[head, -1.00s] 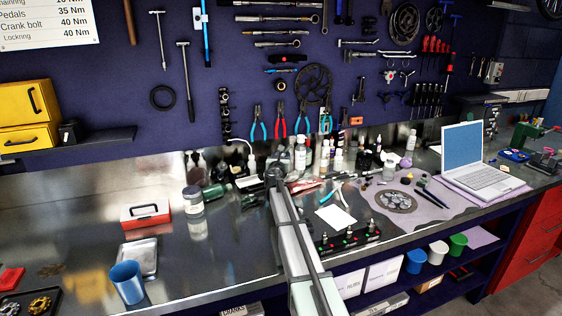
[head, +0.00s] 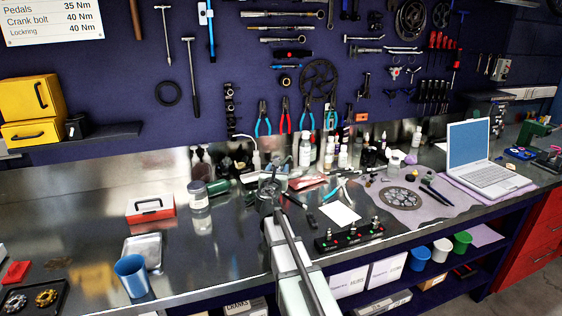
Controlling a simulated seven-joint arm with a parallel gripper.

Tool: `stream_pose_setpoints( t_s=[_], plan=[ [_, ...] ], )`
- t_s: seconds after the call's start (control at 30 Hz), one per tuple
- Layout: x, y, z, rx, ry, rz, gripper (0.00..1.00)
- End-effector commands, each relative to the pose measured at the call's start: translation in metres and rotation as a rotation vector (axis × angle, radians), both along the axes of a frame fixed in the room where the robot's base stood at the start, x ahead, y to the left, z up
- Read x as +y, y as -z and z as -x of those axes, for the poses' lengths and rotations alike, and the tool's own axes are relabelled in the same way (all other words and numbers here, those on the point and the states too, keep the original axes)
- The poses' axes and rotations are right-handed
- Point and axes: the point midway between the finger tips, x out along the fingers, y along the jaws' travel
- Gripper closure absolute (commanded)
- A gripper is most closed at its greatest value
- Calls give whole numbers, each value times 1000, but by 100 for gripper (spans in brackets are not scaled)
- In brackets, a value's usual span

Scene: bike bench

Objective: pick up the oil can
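I cannot pick out the oil can for certain. A thin pale curved spout (head: 243,137) rises among the bottles at the back of the bench, just behind my gripper, and may belong to it. The body below that spout is hard to separate from the dark items around it. My gripper (head: 268,187) is over the bench in front of this group, at the far end of my pale arm. Its fingers are small and dark against the clutter, so their opening and any contact cannot be made out.
A lidded jar (head: 199,195) and a green cylinder (head: 219,187) stand or lie left of my gripper. Several bottles (head: 305,150) crowd the right. A black tray-like block (head: 348,236) and white card (head: 341,213) lie front right.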

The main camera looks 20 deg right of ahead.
Motion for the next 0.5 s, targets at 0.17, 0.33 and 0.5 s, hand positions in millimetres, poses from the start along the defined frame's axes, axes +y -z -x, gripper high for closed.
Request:
stream_pose_setpoints(
  t_s=[0.17,0.33,0.5],
  plan=[
    [23,0,46,-1,-2,0,94],
    [38,0,74,-1,-1,0,94],
    [48,0,91,-1,-1,0,94]
  ],
)
